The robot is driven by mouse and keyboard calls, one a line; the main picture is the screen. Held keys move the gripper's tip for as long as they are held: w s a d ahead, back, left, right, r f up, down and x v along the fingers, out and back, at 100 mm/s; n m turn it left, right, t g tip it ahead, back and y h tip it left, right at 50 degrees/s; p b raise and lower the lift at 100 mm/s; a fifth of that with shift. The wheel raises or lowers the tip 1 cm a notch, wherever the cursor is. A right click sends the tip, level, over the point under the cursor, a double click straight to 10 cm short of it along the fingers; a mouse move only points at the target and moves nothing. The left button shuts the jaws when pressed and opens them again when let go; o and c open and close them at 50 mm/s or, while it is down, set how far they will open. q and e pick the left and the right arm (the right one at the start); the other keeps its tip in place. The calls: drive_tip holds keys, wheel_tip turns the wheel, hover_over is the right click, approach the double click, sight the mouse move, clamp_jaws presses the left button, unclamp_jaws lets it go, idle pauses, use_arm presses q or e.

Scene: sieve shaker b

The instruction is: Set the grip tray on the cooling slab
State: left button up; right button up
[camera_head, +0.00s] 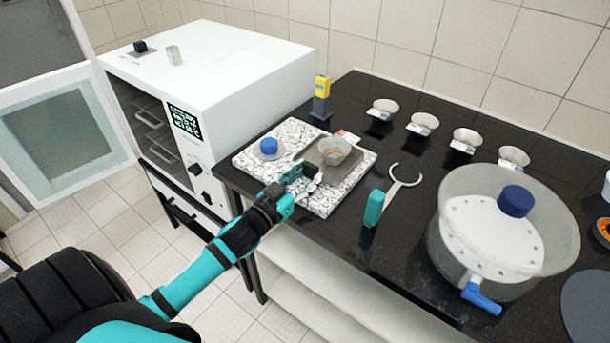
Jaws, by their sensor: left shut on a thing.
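The cooling slab (245,160) is a white slab with dark speckles on the black counter. The grip tray (312,154) is a flat grey plate over the right part of the slab. A small metal bowl (334,149) with pale contents sits on the tray. My left gripper (303,179) is shut on the tray's near side, over the slab's front part, and its fingers hide part of the grip. I cannot tell whether the tray touches the slab or is slightly above it. My right gripper is not in view.
A blue-topped item (269,147) stands on the slab's left part. A teal-handled ring tool (374,207) lies to the right, near a large lidded glass vessel (505,240). Several small bowls line the back. A white oven (225,70) with its door open stands left.

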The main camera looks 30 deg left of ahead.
use_arm(q)
drive_tip(key=o, duration=1.2)
drive_tip(key=shift+o, duration=0.2)
drive_tip(key=s+a+b, duration=0.1)
drive_tip(key=s, duration=1.1)
drive_tip(key=shift+b, duration=0.35)
